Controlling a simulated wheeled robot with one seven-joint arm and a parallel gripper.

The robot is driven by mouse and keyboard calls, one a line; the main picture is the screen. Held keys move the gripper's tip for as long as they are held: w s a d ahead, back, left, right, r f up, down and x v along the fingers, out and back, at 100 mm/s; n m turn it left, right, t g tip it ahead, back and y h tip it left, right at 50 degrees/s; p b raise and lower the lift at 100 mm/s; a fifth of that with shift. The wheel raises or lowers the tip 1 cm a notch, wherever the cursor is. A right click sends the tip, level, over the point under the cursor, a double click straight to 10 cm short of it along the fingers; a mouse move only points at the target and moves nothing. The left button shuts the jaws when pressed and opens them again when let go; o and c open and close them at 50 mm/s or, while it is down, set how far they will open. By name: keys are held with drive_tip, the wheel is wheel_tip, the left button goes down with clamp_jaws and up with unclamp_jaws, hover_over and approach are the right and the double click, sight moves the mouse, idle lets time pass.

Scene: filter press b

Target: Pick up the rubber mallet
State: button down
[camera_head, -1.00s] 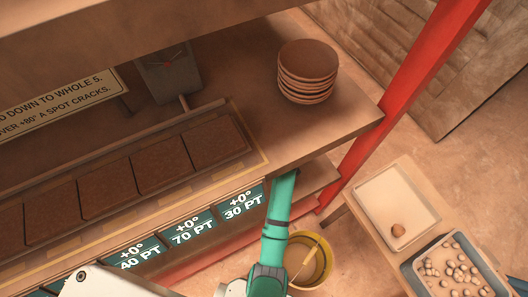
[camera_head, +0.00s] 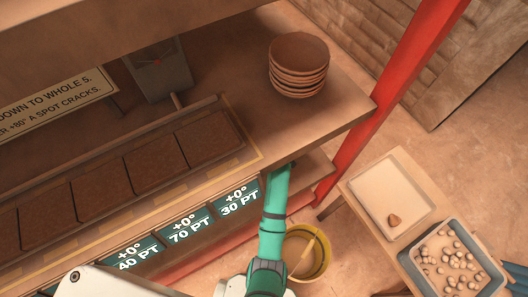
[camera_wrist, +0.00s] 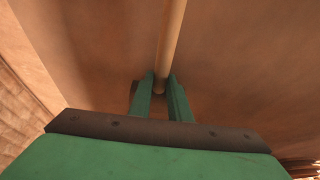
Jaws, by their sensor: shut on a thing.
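In the wrist view my gripper (camera_wrist: 160,84) has its two green fingers on either side of a pale wooden rod, which looks like the rubber mallet's handle (camera_wrist: 171,40). The fingers are shut on it near its lower end, and the rod runs up out of the top of the view. The mallet's head is not in view. In the head view my green arm reaches under the edge of the counter, and the fingers and the mallet are hidden there.
A stack of brown plates (camera_head: 298,65) stands on the counter (camera_head: 336,108) near a red post (camera_head: 385,110). A yellow bucket (camera_head: 318,262) is on the floor beside my arm. At right, a low table holds a pale tray (camera_head: 376,192) and a grey tray (camera_head: 413,262) of small pieces.

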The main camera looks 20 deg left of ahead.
drive_tip(key=shift+v, duration=1)
drive_tip(key=s+d, duration=0.3)
drive_tip(key=d, duration=0.1)
drive_tip(key=s+d, duration=0.8)
drive_tip(key=shift+d, duration=0.3)
drive_tip(key=shift+s+d, duration=0.2)
drive_tip(key=shift+d, duration=0.05)
